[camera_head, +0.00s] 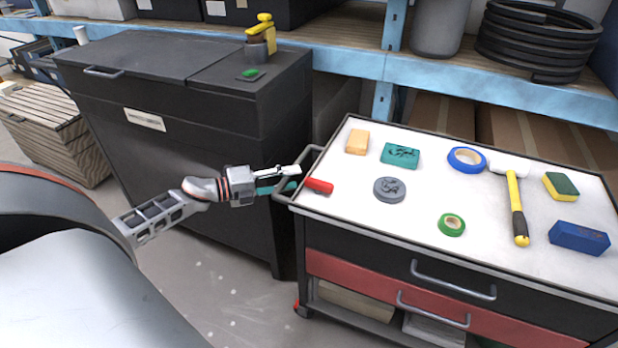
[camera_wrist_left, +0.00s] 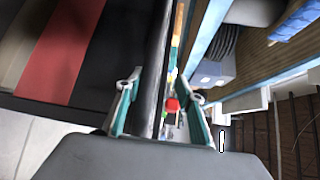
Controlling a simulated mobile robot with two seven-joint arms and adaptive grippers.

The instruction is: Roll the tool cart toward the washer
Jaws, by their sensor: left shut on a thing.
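The tool cart (camera_head: 330,222) stands at the right, with a white top, a dark and a red drawer, and a grey bar handle (camera_head: 311,150) at its left end. My left gripper (camera_head: 287,179) is shut on that handle. In the left wrist view its fingers (camera_wrist_left: 160,105) lie on both sides of the dark bar (camera_wrist_left: 154,75). The dark lidded cabinet (camera_head: 200,120), which looks like the washer, stands left of and behind the cart. My right gripper is not in view.
The cart top carries a red cylinder (camera_head: 319,186), a hammer (camera_head: 515,205), tape rolls, sponges and blocks. A blue-edged shelf (camera_head: 450,85) runs behind it. A yellow-topped bottle (camera_head: 262,35) stands on the cabinet. A slatted crate (camera_head: 50,130) is far left. Bare floor (camera_head: 225,270) shows before the cabinet.

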